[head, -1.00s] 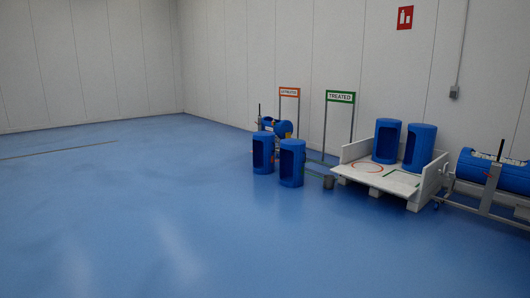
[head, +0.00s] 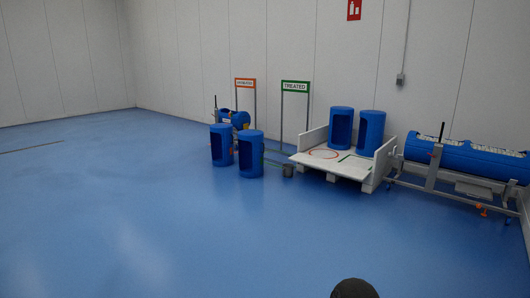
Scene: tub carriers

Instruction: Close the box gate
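A white box (head: 314,139) on pallet feet stands against the wall, right of centre in the head view. Its back, left and right walls stand up. Its front side is open, and a flat white panel (head: 333,167), which looks like the lowered gate, lies along the front edge. Two blue tubs with cut-out openings, the left one (head: 341,114) and the right one (head: 375,121), stand upright in the box at the back. An orange ring and a green marking show on its floor. Neither gripper is in view.
A wheeled frame with a blue drum (head: 462,158) stands right of the box. A TREATED sign (head: 295,87) stands behind. The floor in front is clear.

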